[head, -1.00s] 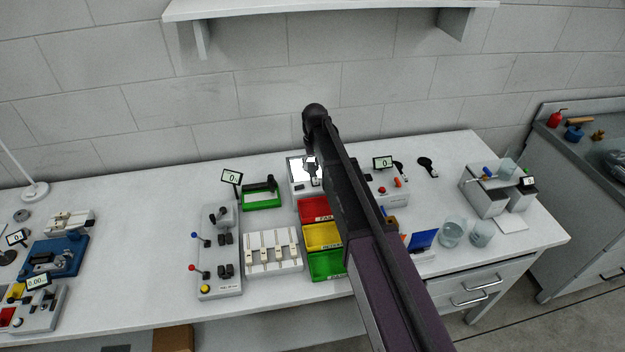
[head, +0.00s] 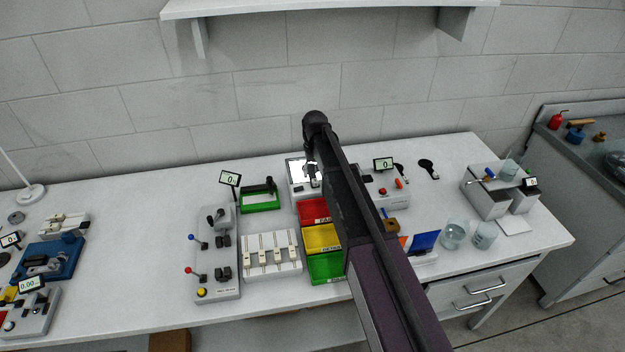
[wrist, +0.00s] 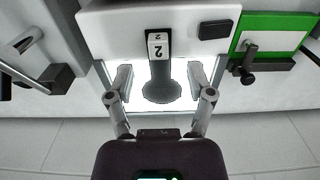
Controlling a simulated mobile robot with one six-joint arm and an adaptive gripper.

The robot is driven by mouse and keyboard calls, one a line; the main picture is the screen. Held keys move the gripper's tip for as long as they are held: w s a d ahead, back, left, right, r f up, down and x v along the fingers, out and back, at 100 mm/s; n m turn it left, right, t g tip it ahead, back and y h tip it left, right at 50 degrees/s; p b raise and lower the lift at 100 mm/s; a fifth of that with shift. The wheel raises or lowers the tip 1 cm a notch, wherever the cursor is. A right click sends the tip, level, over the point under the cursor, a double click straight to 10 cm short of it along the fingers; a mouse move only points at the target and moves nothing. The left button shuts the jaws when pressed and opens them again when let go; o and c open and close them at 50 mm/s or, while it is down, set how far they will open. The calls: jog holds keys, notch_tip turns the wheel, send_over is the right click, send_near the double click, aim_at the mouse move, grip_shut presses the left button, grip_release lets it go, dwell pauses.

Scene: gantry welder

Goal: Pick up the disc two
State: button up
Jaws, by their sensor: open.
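Disc two (wrist: 162,92) is a dark grey round disc with a stem and a white tab marked "2". It lies over a bright lit panel (wrist: 183,104) in the wrist view. My gripper (wrist: 160,76) is open, with one finger on each side of the disc and its stem, and a gap shows on both sides. Whether the fingers are at the disc's height cannot be told. In the head view, my gripper (head: 311,172) is over the lit panel (head: 294,170), and my arm hides most of the disc there.
A green-framed device (head: 260,199) stands left of the lit panel. Red, yellow and green bins (head: 322,238) are in front of it. A lever box (head: 217,255) and a white slotted block (head: 272,256) stand front left. The bench's left middle is clear.

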aim_at(315, 179)
jog(key=shift+f+b, duration=1.45)
jog(key=shift+f, duration=0.25)
jog(key=shift+d, duration=0.1)
grip_shut()
